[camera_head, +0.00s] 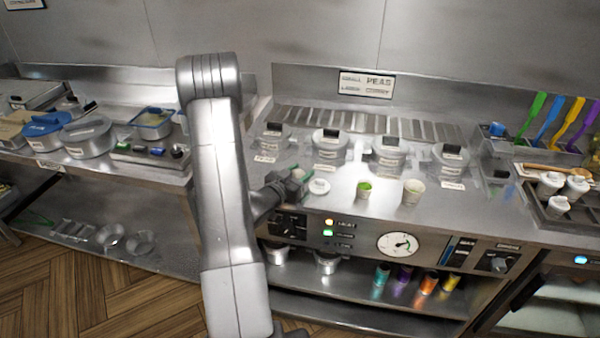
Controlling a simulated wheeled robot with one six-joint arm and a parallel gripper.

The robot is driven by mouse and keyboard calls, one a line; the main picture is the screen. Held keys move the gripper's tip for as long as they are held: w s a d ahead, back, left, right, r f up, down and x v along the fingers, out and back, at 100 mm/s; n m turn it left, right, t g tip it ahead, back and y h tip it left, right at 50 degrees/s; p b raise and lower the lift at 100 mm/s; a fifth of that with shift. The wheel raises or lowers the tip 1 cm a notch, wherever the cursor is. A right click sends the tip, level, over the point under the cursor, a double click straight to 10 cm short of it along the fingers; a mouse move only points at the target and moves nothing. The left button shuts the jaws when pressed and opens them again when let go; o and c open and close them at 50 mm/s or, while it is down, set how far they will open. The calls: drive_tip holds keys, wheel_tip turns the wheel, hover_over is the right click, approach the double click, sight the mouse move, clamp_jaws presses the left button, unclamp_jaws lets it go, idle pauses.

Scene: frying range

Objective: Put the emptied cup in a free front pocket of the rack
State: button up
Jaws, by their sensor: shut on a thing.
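My gripper (286,184) is at the left part of the range counter, just above its front edge. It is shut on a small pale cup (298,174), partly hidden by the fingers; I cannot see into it. The dark rack (530,204) stands at the far right of the counter, well away from my gripper. It holds three white cups: two behind (549,183) and (577,186), and one nearer the front (558,205). The front pocket right of that cup looks free, though the picture edge is close.
A small white round item (319,186), a cup with green contents (364,189) and a pale cup (413,191) stand on the counter right of my gripper. Lidded pots (389,152) line the back. Coloured spatulas (548,120) stand behind the rack.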

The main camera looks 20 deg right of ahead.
drive_tip(key=shift+f, duration=0.2)
drive_tip(key=o, duration=0.8)
drive_tip(key=shift+r, duration=0.15)
